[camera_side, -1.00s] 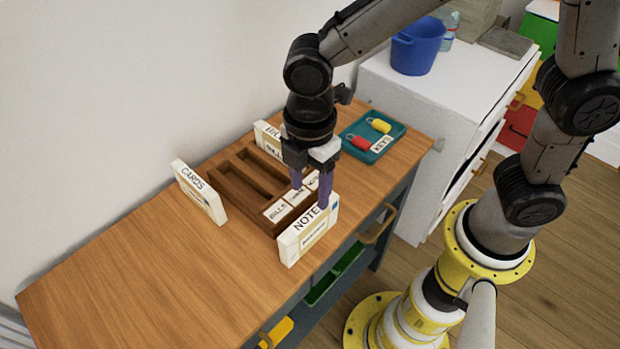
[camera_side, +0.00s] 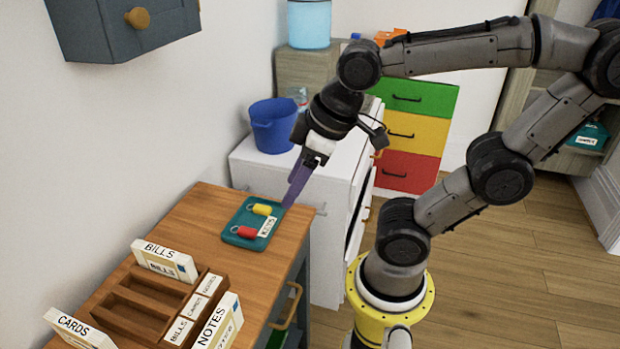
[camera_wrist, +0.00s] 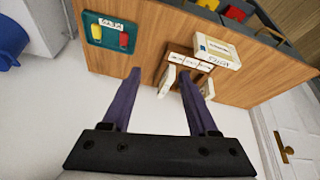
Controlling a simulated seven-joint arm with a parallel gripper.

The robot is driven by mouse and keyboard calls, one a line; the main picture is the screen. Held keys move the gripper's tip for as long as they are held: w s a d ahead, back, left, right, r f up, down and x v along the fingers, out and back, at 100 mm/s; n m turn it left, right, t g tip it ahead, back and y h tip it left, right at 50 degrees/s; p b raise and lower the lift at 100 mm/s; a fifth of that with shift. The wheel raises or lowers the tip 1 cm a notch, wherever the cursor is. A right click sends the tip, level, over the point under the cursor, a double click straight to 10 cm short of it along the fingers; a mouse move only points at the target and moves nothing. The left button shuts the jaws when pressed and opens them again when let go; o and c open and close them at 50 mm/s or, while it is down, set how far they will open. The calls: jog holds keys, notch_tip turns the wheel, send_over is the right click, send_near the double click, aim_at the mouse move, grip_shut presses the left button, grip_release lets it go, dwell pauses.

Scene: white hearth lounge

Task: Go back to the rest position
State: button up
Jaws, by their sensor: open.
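My gripper (camera_side: 296,186) is open and empty, with purple fingers. In the side view it hangs in the air in front of the white cabinet, near the far end of the wooden table. In the wrist view, my gripper (camera_wrist: 160,85) shows its two fingers well apart with nothing between them. The wooden organizer (camera_side: 150,292) stands on the table, with the BILLS box (camera_side: 165,261) behind it, the NOTES box (camera_side: 219,322) at its right and the CARDS box (camera_side: 78,330) at the left.
A teal tray (camera_side: 233,238) with a yellow and a red key tag lies at the table's far end. The white cabinet (camera_side: 325,190) holds a blue bucket (camera_side: 273,125). A grey wall cupboard (camera_side: 125,32) hangs at upper left. There is open floor (camera_side: 530,250) at right.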

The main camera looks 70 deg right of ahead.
jog(key=shift+s+d+m+t, duration=0.4)
jog(key=shift+s+d+m, duration=0.4)
jog(key=shift+s+m, duration=0.35)
